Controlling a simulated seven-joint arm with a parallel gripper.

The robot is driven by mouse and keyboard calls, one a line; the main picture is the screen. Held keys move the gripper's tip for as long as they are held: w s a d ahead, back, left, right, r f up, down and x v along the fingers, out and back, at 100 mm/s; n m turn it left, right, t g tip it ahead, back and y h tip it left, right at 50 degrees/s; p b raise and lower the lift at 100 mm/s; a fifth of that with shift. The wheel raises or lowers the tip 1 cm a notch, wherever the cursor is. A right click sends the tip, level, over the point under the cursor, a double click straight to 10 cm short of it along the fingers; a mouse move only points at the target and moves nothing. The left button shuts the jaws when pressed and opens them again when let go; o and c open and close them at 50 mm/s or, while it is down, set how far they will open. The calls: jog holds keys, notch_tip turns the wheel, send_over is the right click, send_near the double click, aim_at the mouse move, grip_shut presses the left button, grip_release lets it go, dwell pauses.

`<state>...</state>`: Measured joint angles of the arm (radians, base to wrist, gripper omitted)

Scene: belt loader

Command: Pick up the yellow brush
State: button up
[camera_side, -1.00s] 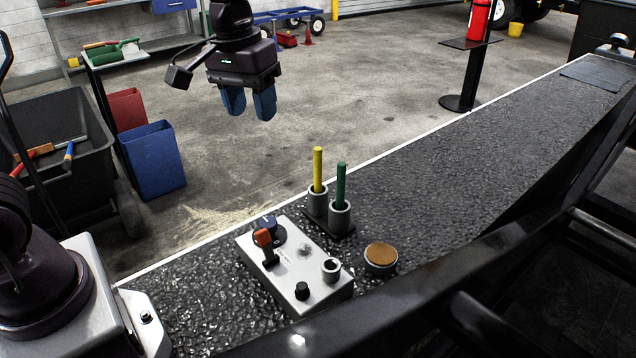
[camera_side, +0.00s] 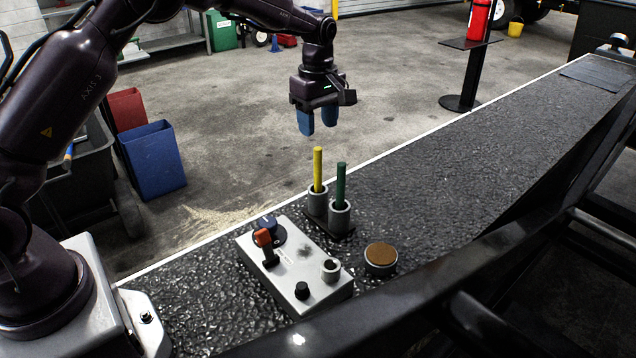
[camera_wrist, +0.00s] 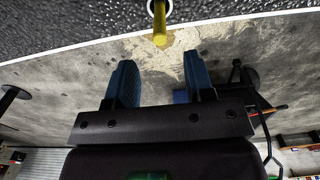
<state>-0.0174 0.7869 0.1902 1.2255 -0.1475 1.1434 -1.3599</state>
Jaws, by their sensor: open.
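The yellow brush (camera_side: 318,168) shows as a thin yellow handle standing upright in a grey cup (camera_side: 318,202) on the dark textured belt. Its lower end is hidden inside the cup. My gripper (camera_side: 318,132) is open and empty, its blue fingers pointing down, and it appears just above the handle's top in the side view. In the wrist view the yellow brush (camera_wrist: 160,28) is at the top, beyond the tips of my spread gripper fingers (camera_wrist: 158,62).
A green handle (camera_side: 340,183) stands in a second cup close beside the yellow one. A control box (camera_side: 295,265) with an orange-topped lever and a round brown-topped container (camera_side: 381,258) are nearby. The belt (camera_side: 480,150) to the right is clear.

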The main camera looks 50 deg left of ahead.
aim_at(318, 162)
notch_tip(318, 162, down, 10)
jog(key=shift+r, duration=0.15)
dwell(0.3)
grip_shut()
